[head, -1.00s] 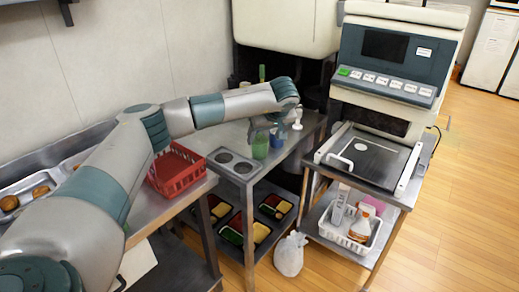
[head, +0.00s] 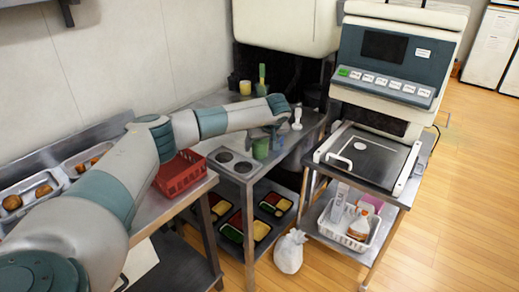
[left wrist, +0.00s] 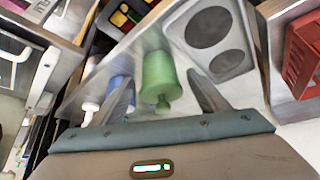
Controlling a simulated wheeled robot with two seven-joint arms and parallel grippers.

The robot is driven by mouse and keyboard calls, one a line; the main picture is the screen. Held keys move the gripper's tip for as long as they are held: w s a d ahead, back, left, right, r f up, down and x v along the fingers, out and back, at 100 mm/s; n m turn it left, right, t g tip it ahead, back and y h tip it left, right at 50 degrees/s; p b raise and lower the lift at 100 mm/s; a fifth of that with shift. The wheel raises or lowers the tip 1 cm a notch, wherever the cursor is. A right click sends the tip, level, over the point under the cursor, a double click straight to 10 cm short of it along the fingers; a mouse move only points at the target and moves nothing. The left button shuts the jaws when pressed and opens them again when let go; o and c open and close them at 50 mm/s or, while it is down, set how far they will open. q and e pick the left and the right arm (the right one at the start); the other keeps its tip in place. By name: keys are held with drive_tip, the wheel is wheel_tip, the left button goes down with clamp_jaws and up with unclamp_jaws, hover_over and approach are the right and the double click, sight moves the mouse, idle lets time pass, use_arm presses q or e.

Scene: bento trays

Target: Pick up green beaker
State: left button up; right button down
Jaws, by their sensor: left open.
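The green beaker (head: 260,149) stands on the steel table beside a plate with two dark round wells. In the left wrist view the green beaker (left wrist: 160,72) shows between the spread fingers of my left gripper (left wrist: 161,84). In the head view my left gripper (head: 268,132) is at the beaker, partly in front of it. It is open; whether a finger touches the beaker I cannot tell. A blue item (left wrist: 119,82) stands next to the beaker, partly hidden by a finger. My right gripper is not in view.
A white bottle-like item (head: 297,118) stands right of the beaker. The two-well plate (head: 230,160) is to its left, then a red basket (head: 180,174). A yellow cup (head: 245,88) stands at the back. A machine (head: 372,150) stands on the right.

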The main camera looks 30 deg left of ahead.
use_arm(q)
drive_tip(key=shift+p+x, duration=0.3)
drive_tip(key=shift+x, duration=1.35)
drive_tip(key=c, duration=1.1)
drive_tip(key=shift+r, duration=0.1)
